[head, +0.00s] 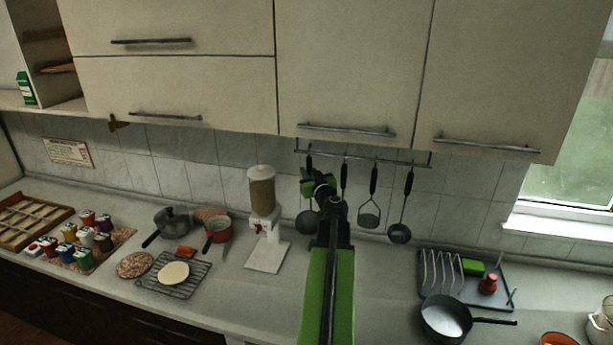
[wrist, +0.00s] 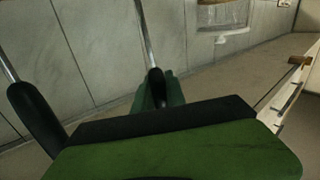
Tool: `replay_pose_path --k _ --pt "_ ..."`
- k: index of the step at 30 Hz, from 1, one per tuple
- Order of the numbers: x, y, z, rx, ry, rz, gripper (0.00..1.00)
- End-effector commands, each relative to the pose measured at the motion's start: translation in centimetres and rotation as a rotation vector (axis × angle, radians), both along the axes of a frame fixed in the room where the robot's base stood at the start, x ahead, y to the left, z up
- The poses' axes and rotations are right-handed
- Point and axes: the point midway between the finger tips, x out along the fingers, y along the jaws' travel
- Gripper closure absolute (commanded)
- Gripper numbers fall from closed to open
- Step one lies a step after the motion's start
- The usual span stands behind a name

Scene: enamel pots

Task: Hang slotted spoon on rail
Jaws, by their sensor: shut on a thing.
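A metal rail (head: 362,158) runs along the tiled wall under the cabinets. My gripper (head: 308,184) is up at the rail's left part, in front of the wall. In the wrist view my gripper (wrist: 158,92) is shut on the black handle of a utensil with a thin metal shaft, which I take to be the slotted spoon (wrist: 148,40). In the head view its handle top is close to the rail and its dark round head (head: 306,223) shows below my gripper. I cannot make out slots, nor whether it touches the rail.
A dispenser (head: 262,200) stands left on the counter. A dish rack (head: 440,270) and pan (head: 446,318) lie at right.

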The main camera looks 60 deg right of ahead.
Motion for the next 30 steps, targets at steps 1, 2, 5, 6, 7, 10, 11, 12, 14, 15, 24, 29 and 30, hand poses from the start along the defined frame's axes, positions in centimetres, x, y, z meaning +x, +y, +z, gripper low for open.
replay_pose_path --k 1,2,5,6,7,10,11,12,14,15,24,29,30 --pt "0.2 -0.5 0.0 0.000 0.000 0.000 1.00" --pt "0.2 -0.7 0.0 0.000 0.000 0.000 1.00" --pt "0.4 -1.4 0.0 0.000 0.000 0.000 1.00" --pt "0.5 -1.6 0.0 0.000 0.000 0.000 1.00" --pt "0.6 -1.8 0.0 0.000 0.000 -0.001 1.00" --pt "0.7 -2.3 -0.3 0.001 -0.001 -0.001 1.00" --pt "0.7 -2.2 -0.7 0.001 -0.001 -0.002 1.00" --pt "0.6 -2.2 -1.1 0.001 -0.001 -0.002 1.00" --pt "0.6 -2.2 -1.5 0.001 -0.001 -0.001 1.00" --pt "0.6 -2.2 -1.7 0.001 -0.001 -0.002 1.00" --pt "0.7 -2.1 -2.3 0.000 0.000 0.000 1.00" --pt "0.7 -2.1 -2.3 0.000 0.000 0.000 1.00" --pt "0.7 -2.1 -2.3 0.000 0.000 0.000 0.79"
